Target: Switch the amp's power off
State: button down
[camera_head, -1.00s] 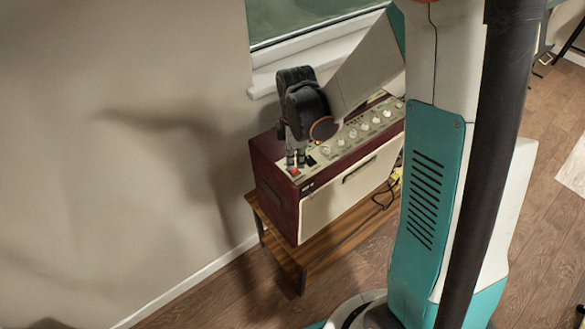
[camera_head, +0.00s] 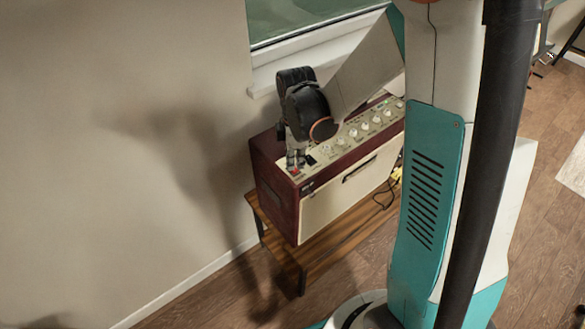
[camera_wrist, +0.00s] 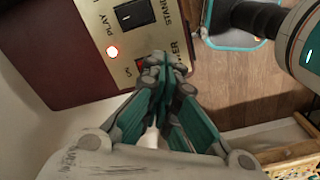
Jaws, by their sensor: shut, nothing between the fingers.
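The amp (camera_head: 275,195) is a maroon box with a cream front and a cream control panel on top. My gripper (camera_head: 296,160) points down at the left end of that panel. A red power switch (camera_head: 295,171) shows just below the fingertips. In the wrist view, my gripper (camera_wrist: 163,62) is shut and empty, its tips over or at the red switch (camera_wrist: 140,66), which they partly hide. I cannot tell whether they touch it.
The amp stands on a low wooden bench (camera_head: 330,245) against the wall, under a window sill (camera_head: 310,60). A row of knobs (camera_head: 365,125) runs along the panel to the right. A yellow plug or cable (camera_head: 396,175) shows at the amp's right side.

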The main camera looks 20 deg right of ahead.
aim_at(296, 171)
jog(key=shift+f+b, duration=0.7)
jog(key=shift+f, duration=0.1)
dwell(0.4)
jog(key=shift+r, duration=0.15)
jog(key=shift+r+p, duration=2.3)
jog(key=shift+r, duration=1.1)
jog(key=shift+s, duration=0.1)
jog(key=s+r+m+t+b, duration=0.4)
jog(key=s+m+t+b, duration=0.3)
jog(key=s+m+b, duration=0.5)
jog(key=shift+s+m+b, duration=0.35)
jog(key=shift+s+m, duration=1.05)
jog(key=shift+m, duration=0.4)
